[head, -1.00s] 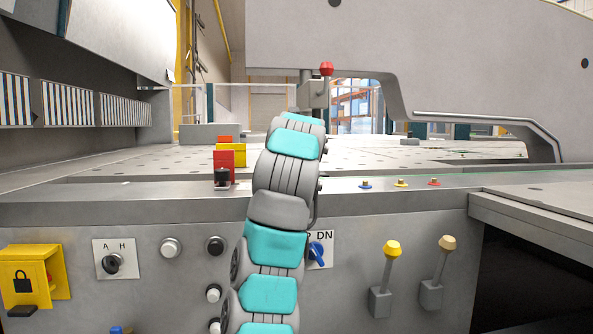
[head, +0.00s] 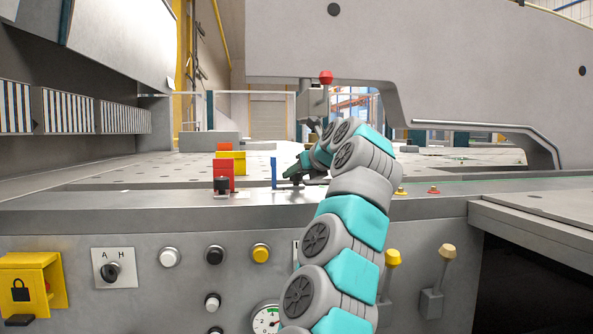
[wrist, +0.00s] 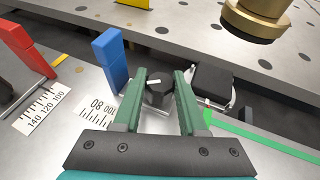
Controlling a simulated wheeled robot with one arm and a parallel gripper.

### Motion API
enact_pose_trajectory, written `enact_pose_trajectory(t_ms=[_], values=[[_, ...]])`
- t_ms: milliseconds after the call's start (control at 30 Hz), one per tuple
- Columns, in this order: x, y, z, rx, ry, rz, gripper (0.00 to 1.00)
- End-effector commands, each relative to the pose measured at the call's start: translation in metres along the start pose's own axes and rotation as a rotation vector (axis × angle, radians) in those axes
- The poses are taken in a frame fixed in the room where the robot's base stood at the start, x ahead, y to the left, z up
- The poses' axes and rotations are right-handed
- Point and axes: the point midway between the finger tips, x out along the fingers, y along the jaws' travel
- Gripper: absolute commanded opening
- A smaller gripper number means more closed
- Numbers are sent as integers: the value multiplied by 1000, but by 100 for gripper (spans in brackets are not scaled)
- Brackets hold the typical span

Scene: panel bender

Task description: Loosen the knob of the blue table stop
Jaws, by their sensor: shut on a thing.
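The blue table stop (wrist: 112,60) stands upright at the upper left of the wrist view, beside a white printed scale. In the head view it is a thin blue upright (head: 274,173) just left of my gripper (head: 292,172). Its black knob (wrist: 158,90) has a white mark on top. My gripper (wrist: 162,80) has its two green fingers on either side of the knob and is shut on it. In the head view the knob is hidden by my gripper.
A red stop (head: 223,173) with a black knob and a yellow block (head: 238,160) stand to the left. A black block (wrist: 212,82) sits just right of the fingers, and a brass cylinder (wrist: 258,18) stands beyond.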

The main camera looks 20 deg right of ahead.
Motion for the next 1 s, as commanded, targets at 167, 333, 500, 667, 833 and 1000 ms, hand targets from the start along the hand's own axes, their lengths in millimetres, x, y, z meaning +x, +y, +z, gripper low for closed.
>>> enact_pose_trajectory(t_ms=[167,333,500,667,833,1000], values=[[-1,0,2,-15,2,47,0],[-3,0,3,-32,-1,86,0],[-2,-1,2,-49,2,123,0],[-2,-2,2,-64,2,158,0],[-1,-2,2,-80,3,198,0],[0,-2,1,-98,5,240,0]])
